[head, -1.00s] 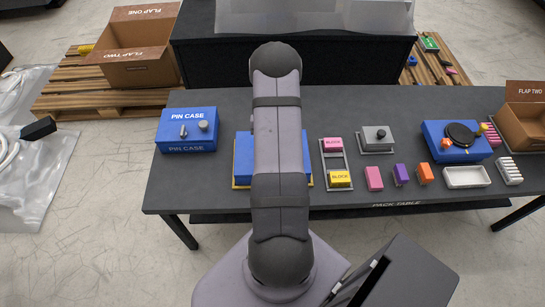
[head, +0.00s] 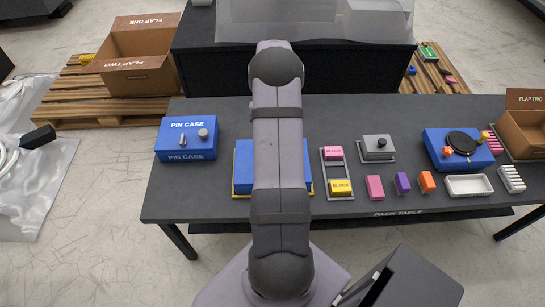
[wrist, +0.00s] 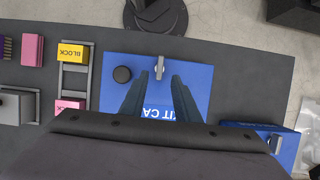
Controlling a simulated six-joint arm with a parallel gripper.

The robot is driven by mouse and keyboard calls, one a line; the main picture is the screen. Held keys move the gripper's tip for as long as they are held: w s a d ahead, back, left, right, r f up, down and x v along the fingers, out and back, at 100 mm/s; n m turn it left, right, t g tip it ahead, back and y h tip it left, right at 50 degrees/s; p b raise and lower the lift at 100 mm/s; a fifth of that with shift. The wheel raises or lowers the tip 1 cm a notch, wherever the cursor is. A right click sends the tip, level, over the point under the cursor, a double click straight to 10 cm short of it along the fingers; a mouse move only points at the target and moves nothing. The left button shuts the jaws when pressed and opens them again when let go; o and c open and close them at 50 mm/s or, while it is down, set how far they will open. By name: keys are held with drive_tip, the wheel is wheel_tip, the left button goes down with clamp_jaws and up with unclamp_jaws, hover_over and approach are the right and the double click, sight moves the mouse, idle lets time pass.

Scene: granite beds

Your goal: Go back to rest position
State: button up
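My gripper (wrist: 158,88) shows in the wrist view with its two dark fingers apart and nothing visible between them. It hangs over the blue kit case (wrist: 201,82), whose lettering is partly covered by the fingers. A black knob (wrist: 122,74) and a grey upright handle (wrist: 159,68) stand on the case's top. In the head view my arm crosses in front of the kit case (head: 243,167), and the gripper is hidden there.
On the table (head: 225,115) the blue pin case (head: 188,145) stands left. To the right are a rack with pink (head: 333,153) and yellow (head: 341,187) blocks, several small coloured blocks, a white tray (head: 469,194) and a blue fixture (head: 435,139). An open carton (head: 132,77) sits behind left.

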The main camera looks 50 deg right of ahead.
drive_tip(key=shift+r, duration=0.3)
drive_tip(key=shift+w+d+f, duration=0.1)
drive_tip(key=shift+d, duration=0.05)
